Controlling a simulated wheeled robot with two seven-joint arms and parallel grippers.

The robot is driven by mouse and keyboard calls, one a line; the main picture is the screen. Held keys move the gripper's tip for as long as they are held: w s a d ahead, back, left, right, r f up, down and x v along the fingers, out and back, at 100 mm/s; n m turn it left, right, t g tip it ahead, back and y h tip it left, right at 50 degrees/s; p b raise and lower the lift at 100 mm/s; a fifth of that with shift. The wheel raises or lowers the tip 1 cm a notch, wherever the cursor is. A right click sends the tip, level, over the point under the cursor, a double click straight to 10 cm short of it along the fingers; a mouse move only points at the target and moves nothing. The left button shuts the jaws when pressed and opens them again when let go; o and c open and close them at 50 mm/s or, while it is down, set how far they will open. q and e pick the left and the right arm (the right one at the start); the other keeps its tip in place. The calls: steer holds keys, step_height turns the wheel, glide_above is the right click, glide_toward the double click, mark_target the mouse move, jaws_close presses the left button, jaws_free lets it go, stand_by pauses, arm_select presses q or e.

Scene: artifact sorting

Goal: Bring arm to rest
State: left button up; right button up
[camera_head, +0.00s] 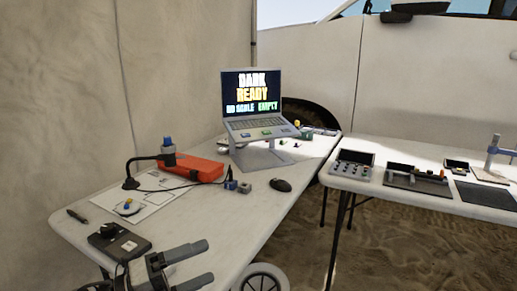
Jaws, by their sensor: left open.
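My left gripper (209,261) shows at the bottom of the head view, near the front edge of the left table (222,222). Its two dark fingers point to the right and stand apart, with nothing between them. Part of my left arm shows at the bottom left, close to a dark flat device (119,240) on the table. I cannot tell the exact height of the gripper over the table. My right gripper is not in view.
A laptop (255,115) on a stand, an orange case (192,167), a camera on a bent arm (168,147), white sheets (150,192) and a mouse (280,185) occupy the left table. A second table (400,149) at right holds several devices. The left table's front right is clear.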

arm_select(q)
steer(key=s+a+f+n+y+p, duration=0.1)
steer(key=s+f+n+y, duration=0.5)
steer(key=n, duration=0.9)
steer(key=s+f+n+t+y+p, duration=0.1)
steer(key=s+f+n+y+p, duration=0.2)
steer(key=s+f+n+y, duration=0.4)
steer(key=s+f+n, duration=0.2)
steer(key=s+n, duration=0.2)
steer(key=n, duration=0.4)
steer(key=shift+s+a+n, duration=0.2)
steer(key=shift+a+n, duration=0.15)
steer(key=shift+n, duration=0.05)
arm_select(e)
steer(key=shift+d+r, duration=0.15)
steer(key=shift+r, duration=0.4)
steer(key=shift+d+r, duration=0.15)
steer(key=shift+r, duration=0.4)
arm_select(q)
steer(key=shift+t, duration=0.3)
